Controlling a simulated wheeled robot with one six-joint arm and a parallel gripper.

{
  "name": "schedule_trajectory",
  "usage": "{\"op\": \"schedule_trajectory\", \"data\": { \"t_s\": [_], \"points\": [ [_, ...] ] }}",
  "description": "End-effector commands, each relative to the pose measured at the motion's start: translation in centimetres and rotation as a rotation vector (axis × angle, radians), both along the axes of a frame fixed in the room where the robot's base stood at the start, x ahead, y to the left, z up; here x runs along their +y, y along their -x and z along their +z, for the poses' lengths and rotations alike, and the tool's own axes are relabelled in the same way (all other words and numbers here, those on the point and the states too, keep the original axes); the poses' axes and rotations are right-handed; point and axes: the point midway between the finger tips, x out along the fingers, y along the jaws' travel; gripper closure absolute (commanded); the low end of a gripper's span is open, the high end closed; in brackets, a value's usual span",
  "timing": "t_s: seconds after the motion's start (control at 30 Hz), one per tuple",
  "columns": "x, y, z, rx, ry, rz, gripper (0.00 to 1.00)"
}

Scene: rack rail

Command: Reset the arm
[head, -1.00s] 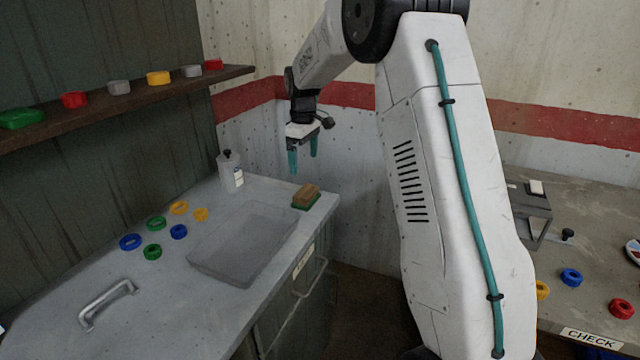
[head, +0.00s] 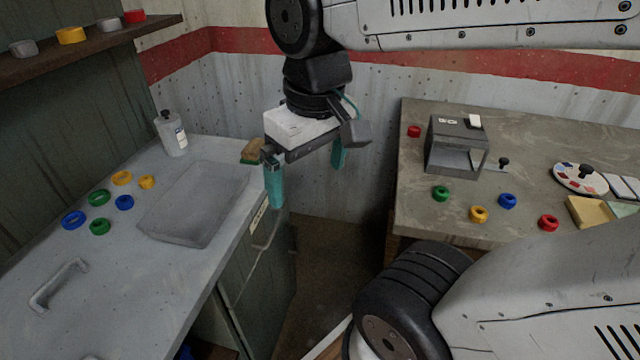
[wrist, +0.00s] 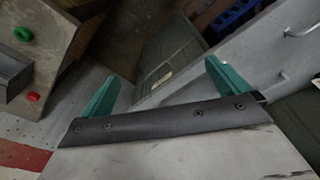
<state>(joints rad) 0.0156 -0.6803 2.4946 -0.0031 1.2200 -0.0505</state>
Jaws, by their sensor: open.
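My gripper (head: 306,180) hangs in mid-air in the head view, over the gap between the left counter and the right table. Its two teal fingers are wide apart with nothing between them. In the wrist view the same teal fingers (wrist: 158,88) show spread apart and empty. My arm is folded, its upper link running across the top right of the head view. No object touches the fingers.
The left counter (head: 120,270) holds a shallow grey tray (head: 195,205), a bottle (head: 171,135), a brush (head: 251,150) and several coloured rings. The right table (head: 420,210) holds a grey box device (head: 456,147), a palette (head: 578,178) and rings. A shelf (head: 100,42) is upper left.

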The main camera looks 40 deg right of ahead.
Motion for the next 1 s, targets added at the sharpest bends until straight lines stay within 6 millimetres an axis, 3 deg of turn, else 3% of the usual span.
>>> {"op": "schedule_trajectory", "data": {
  "t_s": [0.1,0.2,1.0],
  "points": [
    [0.2,2.1,-1.0,-0.007,-0.004,-0.027,0.00],
    [0.3,2.6,-1.4,-0.007,-0.005,-0.038,0.00],
    [0.3,2.6,-1.4,-0.007,-0.005,-0.039,0.00]
  ]
}}
